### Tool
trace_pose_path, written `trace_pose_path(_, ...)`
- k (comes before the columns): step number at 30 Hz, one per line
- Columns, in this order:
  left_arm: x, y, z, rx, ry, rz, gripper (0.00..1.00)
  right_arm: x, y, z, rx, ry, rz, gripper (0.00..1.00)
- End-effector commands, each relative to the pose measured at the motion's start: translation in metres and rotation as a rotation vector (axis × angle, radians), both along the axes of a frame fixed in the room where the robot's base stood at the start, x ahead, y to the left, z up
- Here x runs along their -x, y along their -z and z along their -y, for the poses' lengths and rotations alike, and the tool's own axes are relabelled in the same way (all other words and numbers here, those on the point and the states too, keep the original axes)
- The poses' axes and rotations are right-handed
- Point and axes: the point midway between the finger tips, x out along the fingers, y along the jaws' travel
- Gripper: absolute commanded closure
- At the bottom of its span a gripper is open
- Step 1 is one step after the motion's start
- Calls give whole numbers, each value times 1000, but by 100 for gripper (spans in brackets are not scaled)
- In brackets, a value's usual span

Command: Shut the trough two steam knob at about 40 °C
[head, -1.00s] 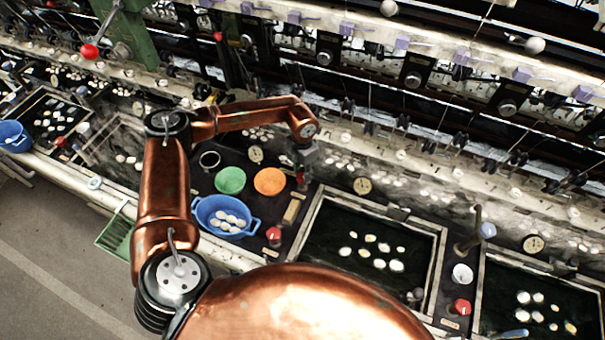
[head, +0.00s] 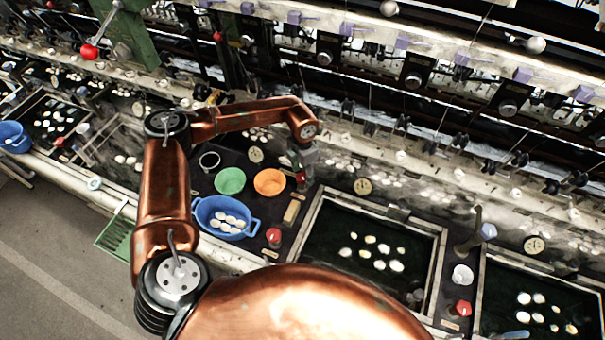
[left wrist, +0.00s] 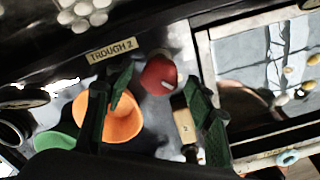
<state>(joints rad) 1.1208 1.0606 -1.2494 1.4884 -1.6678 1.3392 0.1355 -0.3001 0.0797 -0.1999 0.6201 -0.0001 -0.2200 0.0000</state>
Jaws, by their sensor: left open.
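A red round knob (left wrist: 160,75) with a pale mark sits below a "TROUGH 2" plate (left wrist: 110,49) in the left wrist view. In the head view the red knob (head: 301,179) shows only partly, right of the orange bowl and under my left gripper (head: 304,165). In the left wrist view the fingers of my left gripper (left wrist: 162,105) are spread, with the knob showing in the gap beyond them. Contact with the knob cannot be told. A round dial (head: 362,186) stands on the wall behind; its reading is too small to tell. My right gripper is not in view.
The orange bowl (head: 270,182), green bowl (head: 230,180) and blue basket (head: 197,218) of cocoons stand left of the knob. Another red knob (head: 273,235) is nearer the front edge. A dark water trough (head: 375,207) with floating cocoons lies to the right.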

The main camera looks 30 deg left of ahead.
Motion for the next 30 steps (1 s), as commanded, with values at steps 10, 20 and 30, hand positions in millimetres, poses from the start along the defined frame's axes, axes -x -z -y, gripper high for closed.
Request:
trace_pose_path(10,-1,-16,0,0,0,2,50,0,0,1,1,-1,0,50)
trace_pose_path(20,-1,-83,0,-1,1,3,50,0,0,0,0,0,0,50)
trace_pose_path(30,0,-119,0,0,0,0,50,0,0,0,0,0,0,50)
